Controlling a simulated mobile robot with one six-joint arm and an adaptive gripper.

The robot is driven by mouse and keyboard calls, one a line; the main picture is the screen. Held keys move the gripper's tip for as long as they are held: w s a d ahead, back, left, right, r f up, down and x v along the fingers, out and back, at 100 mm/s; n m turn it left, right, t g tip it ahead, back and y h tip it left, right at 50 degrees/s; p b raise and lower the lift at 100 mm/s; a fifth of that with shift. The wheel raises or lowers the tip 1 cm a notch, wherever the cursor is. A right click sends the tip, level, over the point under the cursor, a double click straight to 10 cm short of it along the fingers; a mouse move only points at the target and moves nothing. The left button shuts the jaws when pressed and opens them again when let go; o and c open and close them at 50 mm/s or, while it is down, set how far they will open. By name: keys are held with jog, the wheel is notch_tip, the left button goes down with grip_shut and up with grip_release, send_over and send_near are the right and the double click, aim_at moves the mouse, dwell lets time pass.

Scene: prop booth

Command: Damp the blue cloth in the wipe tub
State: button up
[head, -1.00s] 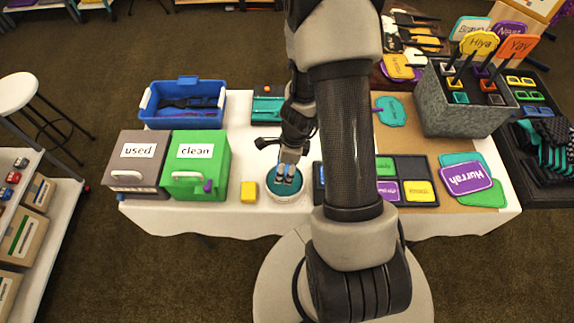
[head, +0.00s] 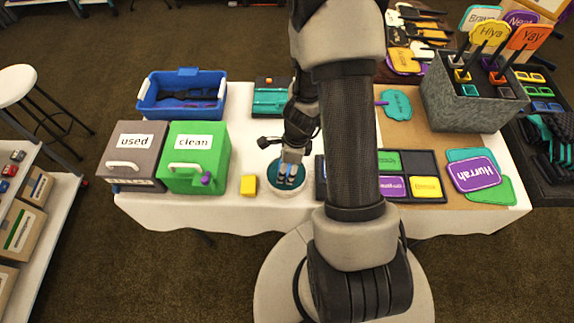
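The wipe tub (head: 272,188) is a round white tub with a teal inside, near the front edge of the table. My gripper (head: 287,179) points down into the tub's mouth, its fingertips at or just below the rim. Small light-blue patches show at the fingers. I cannot tell whether they are the blue cloth or part of the fingers. No separate blue cloth can be made out elsewhere. My arm covers part of the table to the right of the tub.
A yellow block (head: 248,185) stands close left of the tub. Further left are the green "clean" box (head: 197,150) and grey "used" box (head: 133,150), with a blue bin (head: 180,98) behind. A dark compartment tray (head: 411,170) lies right.

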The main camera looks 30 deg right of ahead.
jog(key=shift+f+b, duration=0.55)
jog(key=shift+f, duration=0.05)
dwell(1.3)
notch_tip(320, 180, up, 7)
jog(key=p, duration=0.7)
dwell(0.9)
